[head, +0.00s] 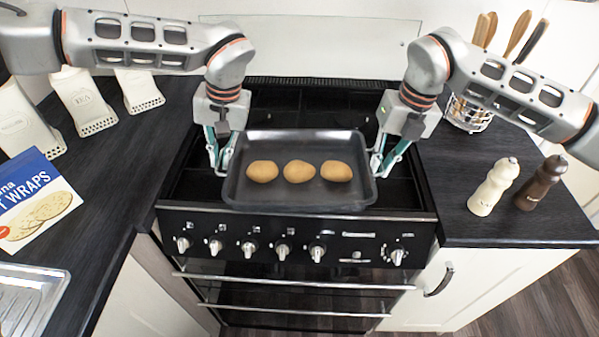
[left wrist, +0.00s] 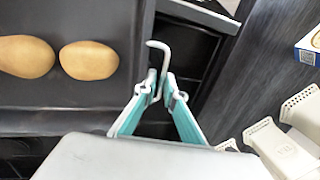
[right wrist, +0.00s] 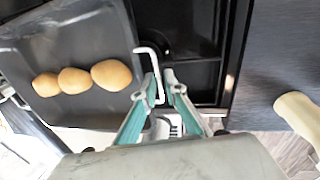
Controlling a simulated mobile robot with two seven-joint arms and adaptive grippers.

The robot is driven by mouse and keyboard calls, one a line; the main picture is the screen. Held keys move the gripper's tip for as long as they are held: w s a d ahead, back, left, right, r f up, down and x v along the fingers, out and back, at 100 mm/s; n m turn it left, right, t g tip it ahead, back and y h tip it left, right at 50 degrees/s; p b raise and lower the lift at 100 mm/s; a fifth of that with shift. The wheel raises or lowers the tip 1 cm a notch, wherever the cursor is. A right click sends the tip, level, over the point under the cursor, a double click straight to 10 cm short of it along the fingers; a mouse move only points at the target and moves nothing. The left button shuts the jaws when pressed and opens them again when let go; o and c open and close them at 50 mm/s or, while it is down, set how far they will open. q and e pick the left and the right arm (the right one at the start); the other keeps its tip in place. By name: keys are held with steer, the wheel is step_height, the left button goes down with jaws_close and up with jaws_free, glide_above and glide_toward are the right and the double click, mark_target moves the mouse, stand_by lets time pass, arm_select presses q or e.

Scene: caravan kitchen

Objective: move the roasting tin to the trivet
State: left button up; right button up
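The roasting tin (head: 300,198) is dark and rectangular, with three potatoes in a row in it. It is over the black cooker, level; I cannot tell whether it rests on the hob or hangs just above. My left gripper (head: 220,165) is at its left end, fingers closed around a pale wire handle (left wrist: 158,46). My right gripper (head: 383,170) is at its right end, closed around the other wire handle (right wrist: 148,49). I cannot make out a trivet in any view.
A cream mill (head: 494,187) and a dark mill (head: 541,183) stand on the right worktop, with a utensil holder (head: 468,115) behind. The left worktop beside the cooker has bare room.

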arm_select(q)
jaws_close()
arm_select(e)
jaws_close()
arm_select(q)
steer(key=shift+w+r, duration=0.1)
steer(key=shift+r, duration=0.05)
arm_select(e)
steer(key=shift+r, duration=0.15)
